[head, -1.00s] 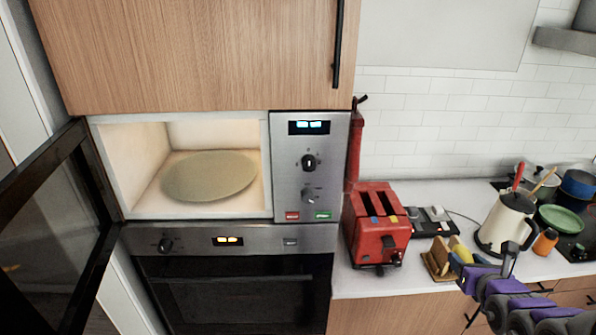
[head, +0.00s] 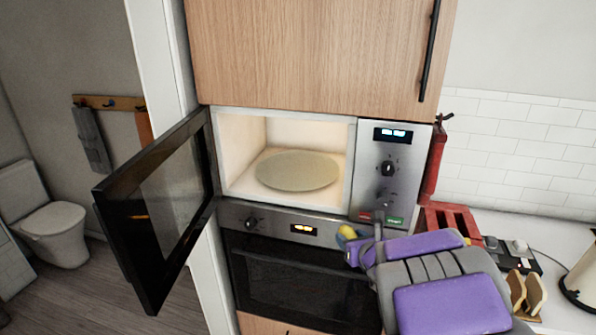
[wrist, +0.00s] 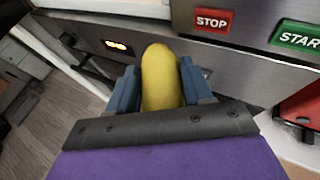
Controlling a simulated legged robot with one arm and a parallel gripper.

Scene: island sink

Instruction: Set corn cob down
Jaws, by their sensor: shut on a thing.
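The yellow corn cob (wrist: 160,80) is held between the two blue fingers of my gripper (wrist: 160,88) in the wrist view. In the head view a small yellow bit of the corn cob (head: 347,231) shows past my gripper (head: 350,238), below and right of the microwave opening. The microwave (head: 228,160) is lit inside, with a round plate (head: 297,171) on its floor. Its dark door (head: 160,205) is swung open to the left. My gripper is outside the microwave, in front of the lower edge of its control panel.
A built-in oven (head: 285,285) sits under the microwave. The red toaster (head: 447,221), partly hidden by my arm, and bread slices (head: 527,292) stand on the right counter. The STOP button (wrist: 213,20) and START button (wrist: 298,36) are close to the gripper. The plate is empty.

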